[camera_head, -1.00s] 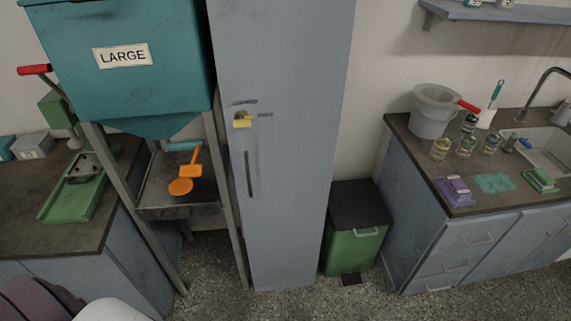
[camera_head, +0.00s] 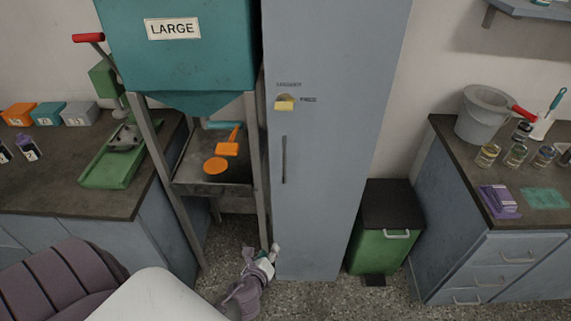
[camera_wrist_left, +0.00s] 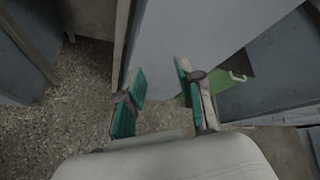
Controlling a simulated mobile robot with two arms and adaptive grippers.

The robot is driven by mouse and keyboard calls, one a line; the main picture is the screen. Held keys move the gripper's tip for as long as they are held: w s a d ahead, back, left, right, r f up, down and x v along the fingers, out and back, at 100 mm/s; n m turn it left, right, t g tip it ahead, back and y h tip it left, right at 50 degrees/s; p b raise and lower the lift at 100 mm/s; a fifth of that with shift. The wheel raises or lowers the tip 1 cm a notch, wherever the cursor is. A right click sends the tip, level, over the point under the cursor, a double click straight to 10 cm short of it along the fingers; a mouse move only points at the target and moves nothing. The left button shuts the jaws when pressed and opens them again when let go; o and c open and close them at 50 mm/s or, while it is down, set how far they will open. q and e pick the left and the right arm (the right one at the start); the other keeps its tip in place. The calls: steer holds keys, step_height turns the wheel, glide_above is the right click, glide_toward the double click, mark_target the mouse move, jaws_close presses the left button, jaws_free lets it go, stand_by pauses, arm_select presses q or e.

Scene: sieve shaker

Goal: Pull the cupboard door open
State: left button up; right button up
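The tall blue-grey cupboard (camera_head: 336,100) stands in the middle of the head view with its door shut. A dark vertical handle (camera_head: 284,160) sits near the door's left edge. Above it is a yellow latch knob (camera_head: 285,104), between a label that seems to read LOCKED and one reading FREE. My left gripper (camera_head: 271,254) is low, by the cupboard's bottom left corner, well below the handle. In the left wrist view the gripper (camera_wrist_left: 163,92) is open and empty, its teal-padded fingers apart, with the cupboard (camera_wrist_left: 190,40) beyond. My right gripper is not in view.
A teal hopper marked LARGE (camera_head: 180,60) on a metal stand is close left of the cupboard. A green bin (camera_head: 380,250) stands right of it. Counters (camera_head: 60,190) flank both sides. Speckled floor is free in front.

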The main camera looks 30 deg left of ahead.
mark_target(284, 162)
arm_select(q)
steer(key=w+a+r+m+t+y, duration=0.1)
steer(key=w+r+m+t, duration=0.25)
steer(key=r, duration=0.65)
steer(key=w+r+m+t+y, duration=0.15)
steer(key=r+m, duration=0.35)
steer(key=r, duration=0.6)
steer(key=shift+n, duration=0.25)
steer(key=x, duration=1.2)
steer(key=shift+p, duration=0.4)
steer(key=shift+x, duration=0.8)
steer(key=shift+c, duration=0.2)
jaws_close()
